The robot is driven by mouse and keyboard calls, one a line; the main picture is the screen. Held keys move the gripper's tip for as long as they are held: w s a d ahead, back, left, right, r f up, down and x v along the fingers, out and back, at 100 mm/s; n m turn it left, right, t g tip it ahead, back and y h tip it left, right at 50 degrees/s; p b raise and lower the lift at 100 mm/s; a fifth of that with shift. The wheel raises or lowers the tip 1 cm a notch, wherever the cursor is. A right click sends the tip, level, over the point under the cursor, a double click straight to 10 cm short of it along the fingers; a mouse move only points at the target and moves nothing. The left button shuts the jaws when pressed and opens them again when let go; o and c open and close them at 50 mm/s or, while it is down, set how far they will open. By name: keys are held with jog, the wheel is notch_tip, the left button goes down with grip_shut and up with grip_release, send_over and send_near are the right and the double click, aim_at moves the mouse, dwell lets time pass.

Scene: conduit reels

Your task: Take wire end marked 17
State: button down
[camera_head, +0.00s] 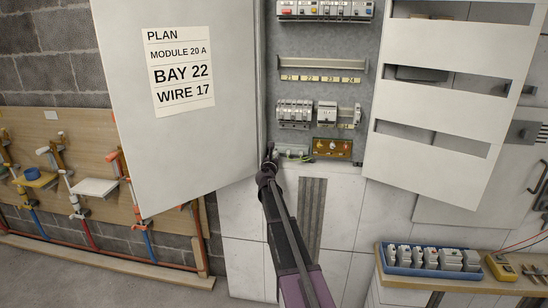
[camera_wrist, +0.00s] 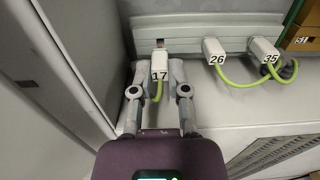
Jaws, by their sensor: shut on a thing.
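The wire end marked 17 (camera_wrist: 159,65) is a white block with a black number and a green wire hanging below it. It sits at the left end of a white duct at the bottom of the cabinet. My gripper (camera_wrist: 158,78) is shut on it, one finger on each side. In the head view my gripper (camera_head: 270,158) reaches the lower left of the open cabinet, and the wire end there is too small to make out. Wire ends marked 26 (camera_wrist: 214,50) and 35 (camera_wrist: 263,50) stand to the right, each on a green wire.
The open cabinet door (camera_head: 180,100) carries a plan sheet (camera_head: 180,72) reading bay 22, wire 17. A white slotted cover (camera_head: 445,90) stands on the right. A brass-coloured terminal plate (camera_head: 333,149) is right of my gripper. A blue tray (camera_head: 392,270) of modules lies on a bench.

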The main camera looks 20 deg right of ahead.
jog(key=shift+s+a, duration=0.1)
dwell(0.4)
jog(key=shift+v, duration=2.9)
